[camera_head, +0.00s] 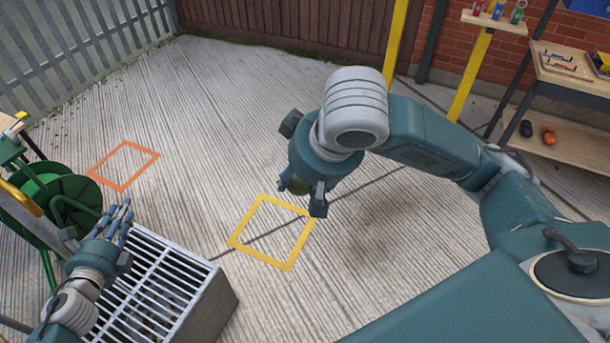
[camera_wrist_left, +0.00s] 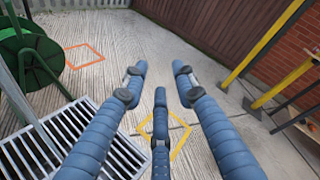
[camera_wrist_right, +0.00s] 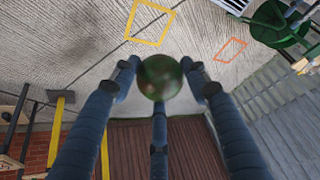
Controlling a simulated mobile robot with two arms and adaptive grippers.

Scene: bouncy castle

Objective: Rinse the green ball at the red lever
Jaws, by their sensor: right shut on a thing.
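The green ball (camera_wrist_right: 160,77) sits between the fingers of my right gripper (camera_wrist_right: 162,84), which is shut on it. In the head view only a bit of the ball (camera_head: 299,187) shows behind the right fingers, held above the ground near the yellow square. My left gripper (camera_head: 120,216) is over the metal grate at lower left; in the left wrist view its fingers (camera_wrist_left: 157,80) are spread and empty. Small red (camera_head: 479,6), green and blue pieces are on a wooden board at the top right. I cannot tell whether the red one is the lever.
A grated metal box (camera_head: 212,306) stands at lower left beside a green hose reel (camera_head: 72,190). Yellow (camera_head: 258,256) and orange (camera_head: 105,184) squares mark the ground. A wooden shelf (camera_head: 575,158) is at right by the brick wall. The middle ground is free.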

